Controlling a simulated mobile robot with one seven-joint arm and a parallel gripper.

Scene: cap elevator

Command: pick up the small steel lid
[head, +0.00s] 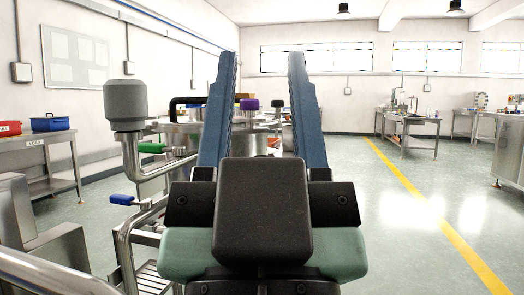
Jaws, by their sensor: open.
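My gripper (262,60) is in the middle of the head view, its two blue fingers pointing up and away and spread wide apart. Nothing shows held between them. Beyond the fingers stands a steel machine (182,140) with several small parts on top, among them a purple cap (249,104) seen between the fingers and a black bent handle (185,102) left of them. I cannot make out the small steel lid for certain. My fingers and wrist hide part of the machine.
A grey cylinder on a steel pipe (126,105) rises close to the left of my gripper. A blue-handled valve (122,200) sits below it. A left bench (40,150) carries a red box (10,129) and a blue box (50,122). The floor (390,220) at right is open.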

